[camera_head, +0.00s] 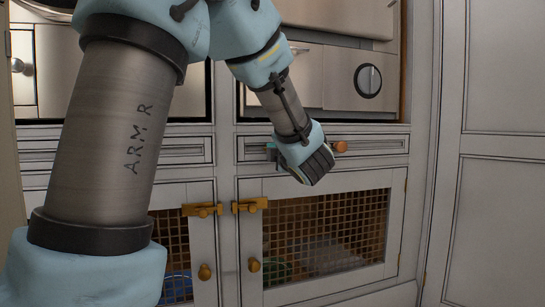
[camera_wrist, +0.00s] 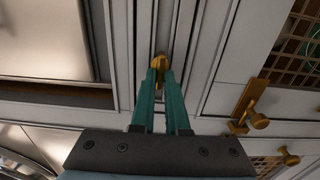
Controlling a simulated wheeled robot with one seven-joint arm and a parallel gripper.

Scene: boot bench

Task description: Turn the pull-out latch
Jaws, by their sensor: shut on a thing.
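The pull-out latch (camera_wrist: 161,62) is a small brass piece on the narrow grey pull-out front, at the upper middle of the wrist view. My gripper (camera_wrist: 159,78) has its two teal fingers closed on it from both sides, hiding part of it. In the head view my dark hand covers the middle of the pull-out front (camera_head: 377,145), below the metal appliance panels. A bit of teal finger shows left of the hand. A copper-orange knob (camera_head: 340,147) shows just right of the hand; I cannot tell whether it is part of the held piece.
Below are two lattice doors with brass latches (camera_head: 250,205) and round knobs (camera_head: 254,265) (camera_head: 205,272). Steel panels with a dark round dial (camera_head: 368,80) are above. A tall grey cabinet side (camera_head: 505,150) stands at right. My arm hides much of the left.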

